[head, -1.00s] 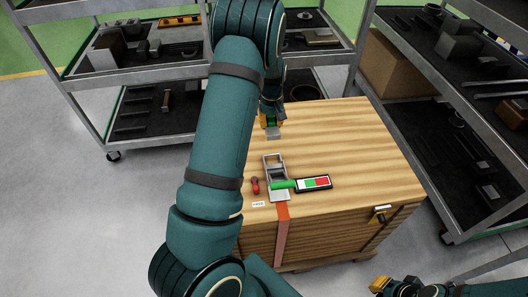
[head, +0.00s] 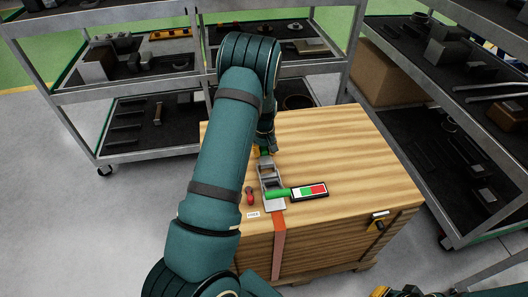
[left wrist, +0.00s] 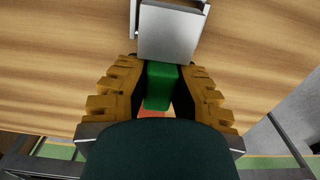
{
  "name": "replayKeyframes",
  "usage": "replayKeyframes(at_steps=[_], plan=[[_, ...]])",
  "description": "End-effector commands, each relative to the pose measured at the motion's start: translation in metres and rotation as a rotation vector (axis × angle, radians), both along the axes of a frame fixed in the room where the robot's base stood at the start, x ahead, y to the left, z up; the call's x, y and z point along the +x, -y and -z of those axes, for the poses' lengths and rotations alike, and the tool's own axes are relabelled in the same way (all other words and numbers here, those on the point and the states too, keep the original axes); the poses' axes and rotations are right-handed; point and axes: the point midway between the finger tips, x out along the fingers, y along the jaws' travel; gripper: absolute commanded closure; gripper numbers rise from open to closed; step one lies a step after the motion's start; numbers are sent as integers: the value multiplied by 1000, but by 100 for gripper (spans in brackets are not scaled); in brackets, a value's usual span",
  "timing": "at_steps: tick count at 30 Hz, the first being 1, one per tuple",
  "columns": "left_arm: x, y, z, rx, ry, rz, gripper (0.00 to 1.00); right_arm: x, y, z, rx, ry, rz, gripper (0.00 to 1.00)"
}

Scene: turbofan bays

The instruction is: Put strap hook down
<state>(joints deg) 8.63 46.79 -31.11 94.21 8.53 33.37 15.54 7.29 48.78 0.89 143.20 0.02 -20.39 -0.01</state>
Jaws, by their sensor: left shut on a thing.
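My left gripper (head: 262,152) reaches down over the far left part of the wooden crate top. In the left wrist view its yellow ribbed fingers (left wrist: 160,88) are shut on the green block of the strap hook (left wrist: 160,80). The hook's grey metal plate (left wrist: 168,32) sticks out past the fingertips, over the wood. In the head view the held hook is small and partly hidden by the gripper, just beyond the metal ratchet buckle (head: 272,200); I cannot tell whether they touch. My right gripper (head: 380,291) shows only as a yellow tip at the bottom edge.
An orange strap (head: 279,245) hangs from the buckle down the crate (head: 350,140) front. Shelves stand behind and right. The crate top's right side is clear.

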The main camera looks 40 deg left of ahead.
Motion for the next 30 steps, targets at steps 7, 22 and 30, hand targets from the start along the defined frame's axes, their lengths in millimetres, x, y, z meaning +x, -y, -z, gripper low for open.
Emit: replayKeyframes(at_steps=[7,22,30], plan=[[0,0,4,0,0,0,71,0,0,3,0,1,0,100],[0,0,-8,1,2,0,55,0,0,-3,0,-1,0,100],[1,0,-62,0,4,0,55,-3,0,-18,1,-7,-2,100]])
